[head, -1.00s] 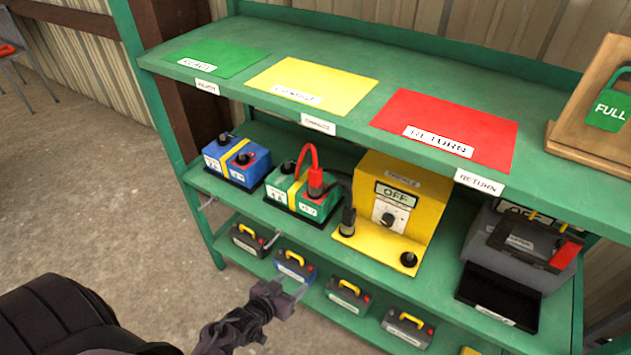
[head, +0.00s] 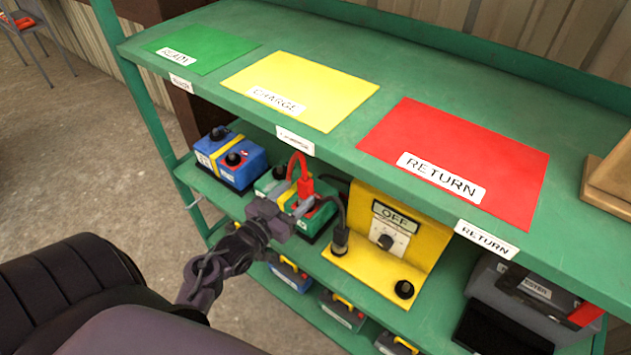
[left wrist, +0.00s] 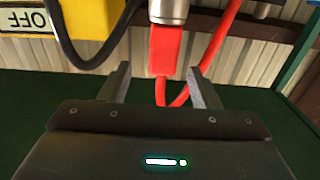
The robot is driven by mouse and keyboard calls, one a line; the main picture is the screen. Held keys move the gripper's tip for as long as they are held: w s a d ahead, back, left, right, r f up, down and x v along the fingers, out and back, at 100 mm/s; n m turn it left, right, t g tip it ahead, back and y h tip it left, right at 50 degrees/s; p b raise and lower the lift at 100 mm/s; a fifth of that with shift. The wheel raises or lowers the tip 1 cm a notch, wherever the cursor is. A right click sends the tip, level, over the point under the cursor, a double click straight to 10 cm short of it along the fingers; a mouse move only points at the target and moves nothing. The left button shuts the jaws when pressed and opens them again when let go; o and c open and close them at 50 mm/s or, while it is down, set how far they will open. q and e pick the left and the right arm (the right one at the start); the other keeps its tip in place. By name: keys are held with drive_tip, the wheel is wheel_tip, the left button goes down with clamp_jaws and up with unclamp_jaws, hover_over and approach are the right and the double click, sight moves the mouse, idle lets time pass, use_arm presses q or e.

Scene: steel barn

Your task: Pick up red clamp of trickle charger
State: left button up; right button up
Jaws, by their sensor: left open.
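The red clamp (head: 305,187) sits upright on a terminal of the green battery (head: 264,185) with the yellow band, on the middle shelf. A red cable (head: 298,160) loops up from it. My left gripper (head: 300,207) is right in front of the clamp and open. In the left wrist view, which looks upside down, the clamp (left wrist: 165,48) is between the two fingertips (left wrist: 158,70), with a gap on each side. The yellow trickle charger (head: 350,265) stands right of the battery, with its plate reading OFF. My right gripper is not in view.
The green upper shelf (head: 330,140) with green, yellow and red mats overhangs the battery. A blue battery (head: 230,160) stands to the left. A black plug (head: 340,238) is close right of my gripper. A grey tester (head: 535,300) is at right.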

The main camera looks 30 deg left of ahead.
sight(302, 186)
use_arm(q)
drive_tip(key=shift+w+r, duration=0.15)
drive_tip(key=shift+w, duration=0.35)
drive_tip(key=shift+w+r+p, duration=0.1)
drive_tip(key=shift+w+p, duration=0.5)
drive_tip(key=shift+w, duration=0.6)
drive_tip(key=w, duration=0.2)
drive_tip(key=shift+w+f+p, duration=0.2)
drive_tip(key=shift+w+p, duration=0.1)
drive_tip(key=shift+w+d+f, duration=0.1)
drive_tip(key=shift+w, duration=0.3)
clamp_jaws()
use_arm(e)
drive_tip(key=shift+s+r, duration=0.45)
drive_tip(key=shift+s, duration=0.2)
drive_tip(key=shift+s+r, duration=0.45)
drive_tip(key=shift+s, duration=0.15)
